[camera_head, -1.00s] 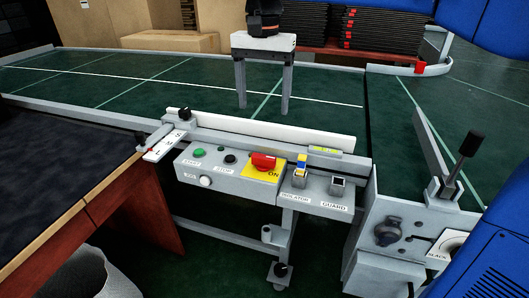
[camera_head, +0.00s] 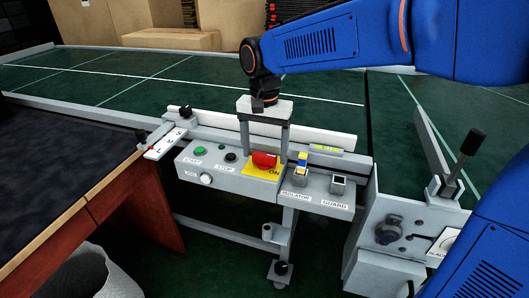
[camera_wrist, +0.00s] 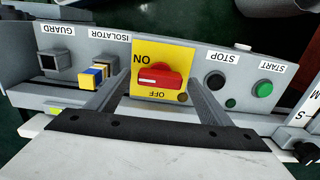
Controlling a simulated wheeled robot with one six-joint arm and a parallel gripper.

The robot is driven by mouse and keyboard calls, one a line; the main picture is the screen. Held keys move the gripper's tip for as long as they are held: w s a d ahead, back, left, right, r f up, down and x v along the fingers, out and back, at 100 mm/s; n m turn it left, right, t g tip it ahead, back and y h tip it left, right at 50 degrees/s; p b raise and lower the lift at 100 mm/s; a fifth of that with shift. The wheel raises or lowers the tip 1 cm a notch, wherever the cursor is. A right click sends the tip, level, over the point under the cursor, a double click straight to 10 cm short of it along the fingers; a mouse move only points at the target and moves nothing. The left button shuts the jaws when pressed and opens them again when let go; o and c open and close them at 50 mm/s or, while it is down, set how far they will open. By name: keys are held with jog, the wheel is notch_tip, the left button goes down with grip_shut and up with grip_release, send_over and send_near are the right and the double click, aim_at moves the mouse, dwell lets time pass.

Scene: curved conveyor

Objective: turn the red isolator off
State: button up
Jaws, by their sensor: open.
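The red isolator knob (camera_head: 264,160) sits on a yellow plate (camera_wrist: 177,55) on the grey control box. In the wrist view the red knob (camera_wrist: 170,77) lies crosswise, its white mark to the left; ON is printed at the upper left and OFF below. My gripper (camera_head: 264,152) is open and points down at the knob. In the wrist view the fingers of my gripper (camera_wrist: 160,88) stand on either side of the knob, apart from it. Whether the fingertips reach the knob's height is unclear.
A green start button (camera_wrist: 264,89) and black stop button (camera_wrist: 215,82) sit right of the knob in the wrist view. A blue-and-yellow block (camera_wrist: 95,75) by the ISOLATOR label and a square GUARD fitting (camera_wrist: 50,63) are left. A lever (camera_head: 471,143) stands right of the box.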

jog(key=shift+f, duration=0.4)
jog(key=c, duration=1)
jog(key=shift+c, duration=0.2)
